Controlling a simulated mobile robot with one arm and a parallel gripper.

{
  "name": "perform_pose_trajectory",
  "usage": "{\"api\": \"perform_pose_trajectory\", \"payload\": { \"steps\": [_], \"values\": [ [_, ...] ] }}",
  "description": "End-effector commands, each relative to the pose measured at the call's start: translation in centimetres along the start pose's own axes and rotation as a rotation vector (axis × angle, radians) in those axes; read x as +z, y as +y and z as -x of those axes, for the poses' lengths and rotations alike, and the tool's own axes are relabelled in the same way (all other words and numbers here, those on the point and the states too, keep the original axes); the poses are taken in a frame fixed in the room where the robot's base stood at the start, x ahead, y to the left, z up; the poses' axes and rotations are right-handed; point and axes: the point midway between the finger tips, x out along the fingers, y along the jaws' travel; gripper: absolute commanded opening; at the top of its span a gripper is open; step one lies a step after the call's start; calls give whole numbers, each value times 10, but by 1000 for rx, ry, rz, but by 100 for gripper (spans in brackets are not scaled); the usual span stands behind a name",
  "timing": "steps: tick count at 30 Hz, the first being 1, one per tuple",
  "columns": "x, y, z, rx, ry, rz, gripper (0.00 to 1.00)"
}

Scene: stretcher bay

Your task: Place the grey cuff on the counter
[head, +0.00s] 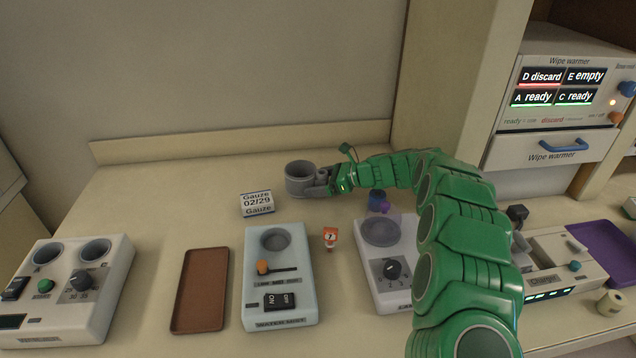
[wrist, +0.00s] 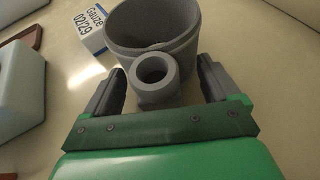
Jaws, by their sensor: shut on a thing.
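The grey cuff (head: 298,183) is a wide open-topped ring with a smaller ring on its side. It is upright over the back of the counter (head: 205,228). I cannot tell whether its base touches the surface. My gripper (head: 325,182) reaches in from the right and is shut on the cuff. In the wrist view, the fingers of my gripper (wrist: 162,88) are on both sides of the small ring of the cuff (wrist: 152,22), and the cuff's wide cup lies beyond it. The cuff's underside is hidden.
A gauze box (head: 257,203) stands left of the cuff. In front are a brown tray (head: 200,290), a pale switch unit (head: 279,305) and a small orange figure (head: 331,237). Counter left of the gauze box is clear.

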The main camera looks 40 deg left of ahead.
Motion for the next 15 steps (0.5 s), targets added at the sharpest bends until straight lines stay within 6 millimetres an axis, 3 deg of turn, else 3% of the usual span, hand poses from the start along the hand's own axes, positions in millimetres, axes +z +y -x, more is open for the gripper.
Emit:
{"api": "perform_pose_trajectory", "payload": {
  "steps": [3,4,6,15],
  "values": [
    [-2,0,-1,0,0,0,52],
    [-2,0,-1,0,0,0,92],
    [-2,0,-1,0,0,0,100],
    [1,0,0,0,0,1,100]
  ]
}}
